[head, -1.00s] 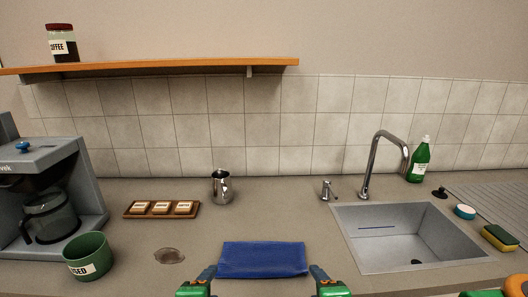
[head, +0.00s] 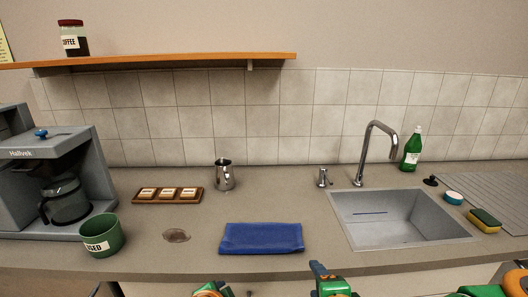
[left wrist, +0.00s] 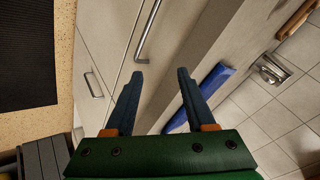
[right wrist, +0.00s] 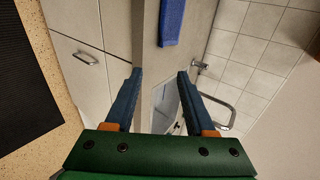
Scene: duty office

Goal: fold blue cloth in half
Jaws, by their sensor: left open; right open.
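The blue cloth (head: 262,238) lies as a flat, wide rectangle on the counter near its front edge. Its layers cannot be told apart. It also shows edge-on in the left wrist view (left wrist: 221,77) and in part at the top of the right wrist view (right wrist: 172,20). My left gripper (left wrist: 160,74) is open and empty; in the head view only a bit of it shows at the bottom edge. My right gripper (right wrist: 159,73) is open and empty; in the head view it is below the cloth's right end. Both grippers are apart from the cloth, in front of the counter.
The counter (head: 330,255) is clear around the cloth. The sink (head: 385,229) is to the right. Cabinet fronts (left wrist: 105,40) lie below.

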